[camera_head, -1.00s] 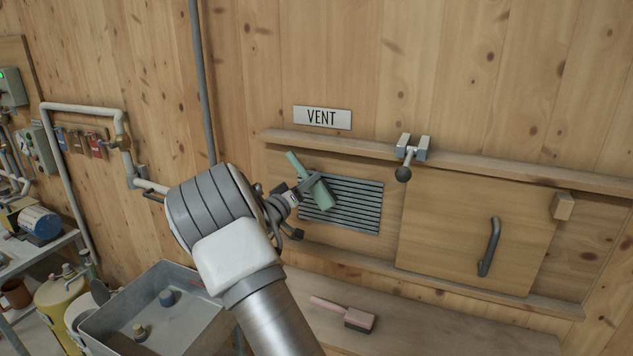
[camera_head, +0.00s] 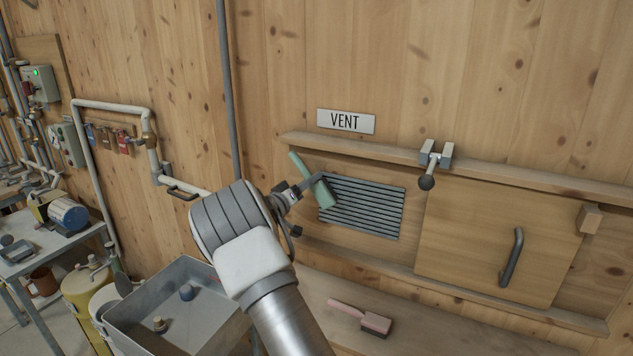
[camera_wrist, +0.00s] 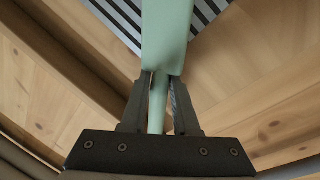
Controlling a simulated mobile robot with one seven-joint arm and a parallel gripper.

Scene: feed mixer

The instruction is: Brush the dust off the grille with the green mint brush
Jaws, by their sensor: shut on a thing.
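My gripper (camera_head: 312,184) is shut on the green mint brush (camera_head: 324,193) and holds it at the left part of the grille. In the wrist view the brush (camera_wrist: 166,38) stands between my two fingers (camera_wrist: 159,100), with its wide part toward the grille. The grille (camera_head: 372,209) is a dark slatted panel in the wooden wall, under the VENT sign. Its slats also show in the wrist view (camera_wrist: 208,10). I cannot tell whether the bristles touch the slats. No dust can be made out on the slats from here.
A pink brush (camera_head: 362,318) lies on the wooden ledge below. A grey metal bin (camera_head: 140,312) stands at lower left.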

